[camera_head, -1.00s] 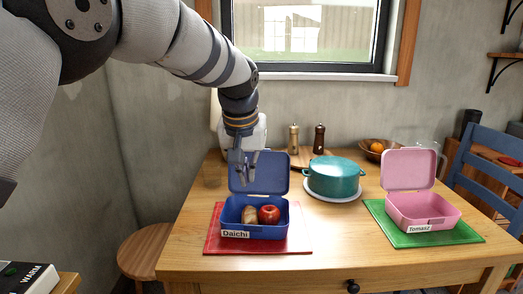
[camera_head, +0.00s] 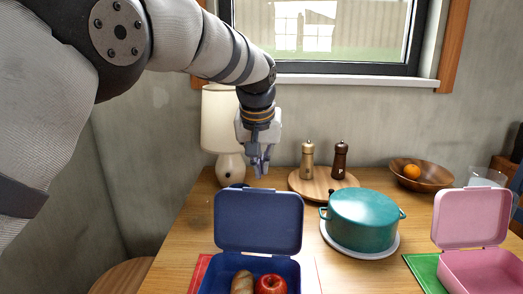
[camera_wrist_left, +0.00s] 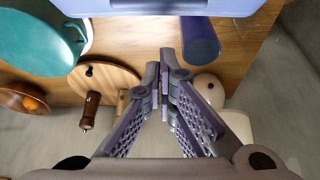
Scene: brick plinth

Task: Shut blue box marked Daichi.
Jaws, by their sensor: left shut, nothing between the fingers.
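The blue box (camera_head: 258,222) stands open at the bottom of the head view. Its lid is raised, roughly upright, at the back. A bread roll (camera_head: 242,283) and a red apple (camera_head: 271,285) lie inside. The front with the name label is cut off by the frame. My left gripper (camera_head: 260,172) is shut and empty, pointing down, behind and above the lid and apart from it. In the left wrist view the shut fingertips (camera_wrist_left: 163,72) point toward the blue lid (camera_wrist_left: 160,6) at the top edge. My right gripper is not in view.
A dark blue cup (camera_wrist_left: 201,42) stands behind the lid. A lamp (camera_head: 222,130) is behind the gripper. A teal pot (camera_head: 363,220), a round board with two mills (camera_head: 322,188) and a fruit bowl (camera_head: 421,174) are to the right. A pink box (camera_head: 472,218) stands open at far right.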

